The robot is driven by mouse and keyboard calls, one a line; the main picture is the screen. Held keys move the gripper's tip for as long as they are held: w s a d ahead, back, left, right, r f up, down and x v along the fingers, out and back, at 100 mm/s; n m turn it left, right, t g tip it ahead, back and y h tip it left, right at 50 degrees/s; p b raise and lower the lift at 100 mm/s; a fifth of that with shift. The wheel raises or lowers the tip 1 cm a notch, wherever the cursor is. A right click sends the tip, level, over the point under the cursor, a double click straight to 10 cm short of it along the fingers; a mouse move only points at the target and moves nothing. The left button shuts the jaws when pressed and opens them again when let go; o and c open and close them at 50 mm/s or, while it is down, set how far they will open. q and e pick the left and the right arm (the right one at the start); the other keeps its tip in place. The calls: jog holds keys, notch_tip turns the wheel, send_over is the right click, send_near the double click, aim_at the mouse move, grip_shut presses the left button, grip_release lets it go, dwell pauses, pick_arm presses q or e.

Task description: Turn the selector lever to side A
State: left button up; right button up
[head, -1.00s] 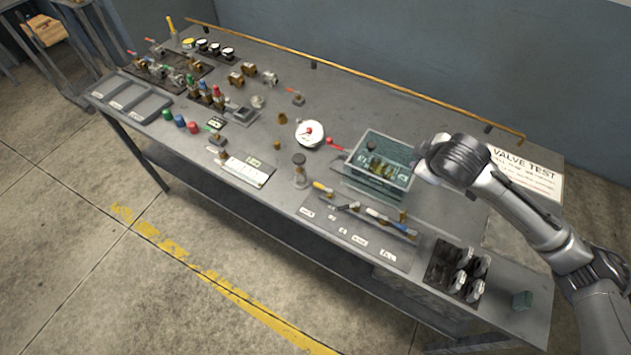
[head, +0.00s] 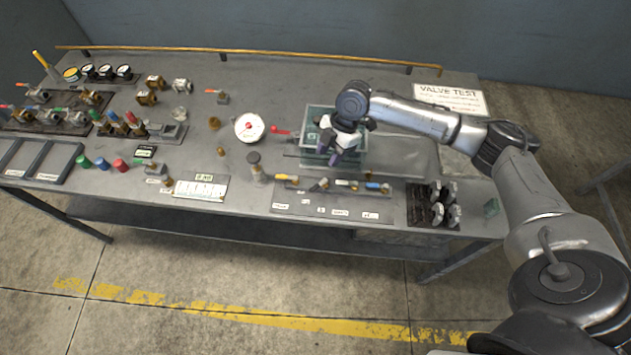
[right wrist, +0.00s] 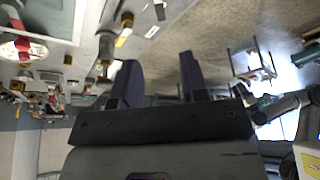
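A red-handled lever (head: 281,132) sits on the bench between a round white dial gauge (head: 249,127) and a clear green-tinted tank (head: 314,118). I cannot tell for sure that it is the selector lever, and no side A mark is readable. My right gripper (head: 331,158) hangs over the tank, to the right of the red lever, with its dark fingers pointing down. In the right wrist view its two fingers (right wrist: 160,78) stand apart with nothing between them. The white dial also shows there (right wrist: 22,48), at the upper left. My left gripper is in neither view.
A tool strip with labels (head: 356,205) lies in front of the tank, and a dark rack of grey handles (head: 425,212) stands to its right. A short post (head: 256,168) stands left of the strip. A brass rail (head: 250,52) runs along the back edge.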

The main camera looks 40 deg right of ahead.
aim_at(314, 188)
jog(key=x, duration=1.1)
jog(key=shift+a+f, duration=0.1)
jog(key=shift+f, duration=0.3)
grip_shut()
